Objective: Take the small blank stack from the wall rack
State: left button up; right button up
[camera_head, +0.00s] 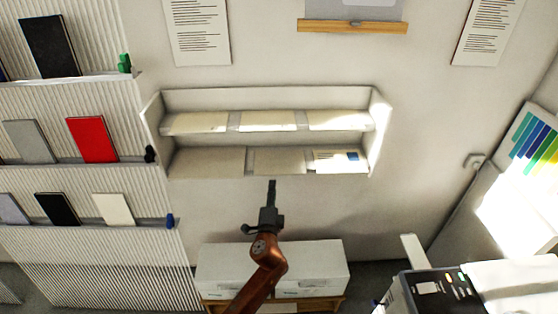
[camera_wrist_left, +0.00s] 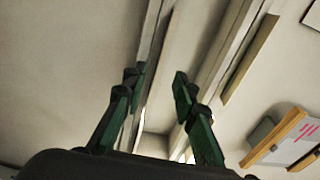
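The white wall rack (camera_head: 152,112) has two shelves in the middle of the head view. Pale blank stacks lie on the upper shelf at left (camera_head: 197,122), middle (camera_head: 267,118) and right (camera_head: 338,119). Blank stacks also lie on the lower shelf at left (camera_head: 208,161) and middle (camera_head: 278,162). I cannot tell which one is the small stack. My left gripper (camera_head: 272,184) is just below the lower shelf's middle, pointing up at the rack. In the left wrist view its two fingers (camera_wrist_left: 157,82) are apart with nothing between them. My right gripper is out of view.
A ribbed display wall with books (camera_head: 92,139) stands left. White boxes (camera_head: 272,262) stand below the rack, and a printer (camera_head: 437,290) is at lower right.

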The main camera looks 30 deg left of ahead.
pick_arm(q)
jog(key=x, duration=0.7)
jog(key=shift+a, duration=0.45)
jog(key=shift+w+r, duration=0.1)
jog(key=shift+c, duration=0.4)
grip_shut()
